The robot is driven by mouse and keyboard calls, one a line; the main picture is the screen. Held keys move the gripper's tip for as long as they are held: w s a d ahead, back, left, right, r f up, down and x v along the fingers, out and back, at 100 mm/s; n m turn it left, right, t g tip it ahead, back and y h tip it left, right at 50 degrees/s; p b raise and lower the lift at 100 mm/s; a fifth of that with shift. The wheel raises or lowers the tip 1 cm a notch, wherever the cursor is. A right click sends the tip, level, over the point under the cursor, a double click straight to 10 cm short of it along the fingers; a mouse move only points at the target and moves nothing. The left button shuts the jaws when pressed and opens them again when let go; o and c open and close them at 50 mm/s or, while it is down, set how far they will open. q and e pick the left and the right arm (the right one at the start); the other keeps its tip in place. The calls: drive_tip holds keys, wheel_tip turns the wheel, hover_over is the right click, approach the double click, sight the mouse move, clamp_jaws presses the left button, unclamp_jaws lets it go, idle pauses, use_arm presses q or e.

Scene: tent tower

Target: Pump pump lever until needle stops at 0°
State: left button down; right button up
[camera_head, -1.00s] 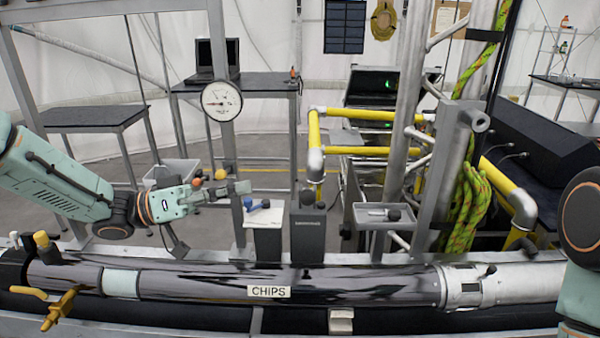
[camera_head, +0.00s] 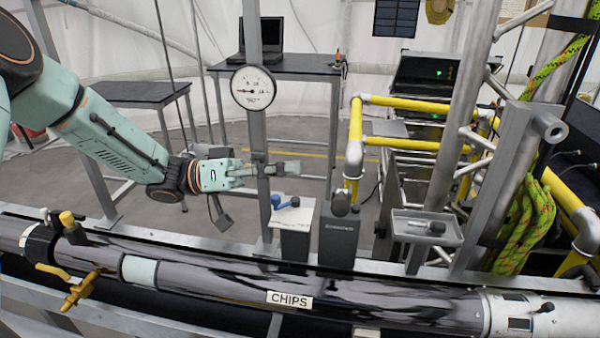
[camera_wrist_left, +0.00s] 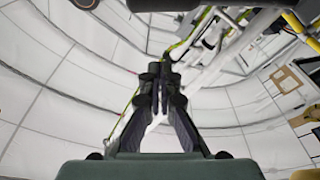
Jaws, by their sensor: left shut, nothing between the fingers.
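The round white gauge (camera_head: 253,88) is on an upright grey post; its dark needle appears to point left, but the scale is too small to read. My left gripper (camera_head: 290,169) is shut and empty. It points right at the height of the post below the gauge, its fingers overlapping the post in the picture; contact cannot be told. Its shut fingers also show in the left wrist view (camera_wrist_left: 160,85), with nothing between them. A yellow lever-like handle (camera_head: 80,292) and a yellow-capped knob (camera_head: 67,219) are at the pipe's left end. I cannot tell which part is the pump lever. My right gripper is out of view.
A long dark pipe labelled CHIPS (camera_head: 289,299) crosses the front. Behind it stand a white-topped box (camera_head: 296,235) with a blue-handled item, a dark box (camera_head: 337,240) and a small grey tray (camera_head: 425,228). Yellow rails (camera_head: 402,143) and a green rope (camera_head: 530,215) are at right.

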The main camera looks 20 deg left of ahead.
use_arm(q)
drive_tip(key=x, duration=0.8)
drive_tip(key=shift+s+d+f+p, duration=0.1)
drive_tip(key=shift+d+p, duration=0.2)
drive_tip(key=shift+p, duration=0.1)
drive_tip(key=shift+s+f, duration=0.7)
drive_tip(key=shift+f, duration=0.35)
drive_tip(key=shift+s+f, duration=0.3)
drive_tip(key=shift+f, duration=0.35)
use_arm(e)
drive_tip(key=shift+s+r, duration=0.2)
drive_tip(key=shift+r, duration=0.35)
